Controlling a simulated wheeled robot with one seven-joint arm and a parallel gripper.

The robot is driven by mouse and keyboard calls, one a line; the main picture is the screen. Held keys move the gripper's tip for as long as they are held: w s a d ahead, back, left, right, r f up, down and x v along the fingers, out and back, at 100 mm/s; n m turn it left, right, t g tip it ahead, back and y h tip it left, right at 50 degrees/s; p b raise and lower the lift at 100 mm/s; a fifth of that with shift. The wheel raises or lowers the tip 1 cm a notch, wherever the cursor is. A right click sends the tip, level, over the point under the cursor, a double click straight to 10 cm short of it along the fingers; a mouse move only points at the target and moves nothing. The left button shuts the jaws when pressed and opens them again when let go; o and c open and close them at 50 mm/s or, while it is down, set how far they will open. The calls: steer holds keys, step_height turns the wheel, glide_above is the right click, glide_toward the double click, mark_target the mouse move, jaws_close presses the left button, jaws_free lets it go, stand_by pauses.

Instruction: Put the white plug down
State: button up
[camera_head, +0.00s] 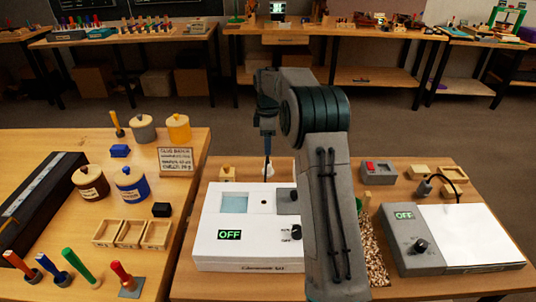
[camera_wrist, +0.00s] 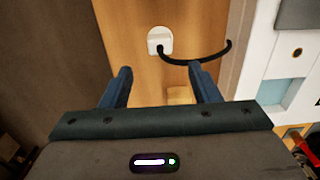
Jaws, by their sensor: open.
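The white plug (camera_wrist: 160,36) rests on the wooden bench in the wrist view, with a black cord running from it to the right. It lies beyond my fingertips, apart from them. My gripper (camera_wrist: 163,80) is open, and nothing is between its two dark blue fingers. In the head view my gripper (camera_head: 267,133) hangs behind the white box (camera_head: 240,257), which has an OFF display. A small part of the plug (camera_head: 284,167) shows there behind the box; my arm and gripper cover some of that area.
A small wooden block (camera_head: 227,173) stands left of the gripper. A second grey and white unit (camera_head: 404,215) reading OFF is on the right. A left bench holds jars (camera_head: 131,186), tools and a wooden tray (camera_head: 131,234). Bare wood surrounds the plug.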

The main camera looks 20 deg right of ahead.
steer(key=s+a+r+m+t, duration=0.1)
steer(key=s+a+r+m, duration=0.15)
steer(key=s+r, duration=0.35)
steer(key=s+a+r+m, duration=0.2)
steer(key=s+r+m, duration=0.25)
steer(key=s, duration=0.45)
steer(key=s+a+f+m+t, duration=0.1)
steer(key=s+m, duration=0.3)
steer(key=s, duration=0.7)
steer(key=s+f+m, duration=0.3)
steer(key=s+m, duration=0.1)
steer(key=s, duration=0.8)
steer(key=shift+s+a+t, duration=0.3)
steer(key=shift+a+t, duration=0.05)
steer(key=shift+t, duration=0.05)
steer(key=shift+r, duration=0.15)
steer(key=shift+r+p, duration=0.2)
steer(key=shift+p, duration=0.1)
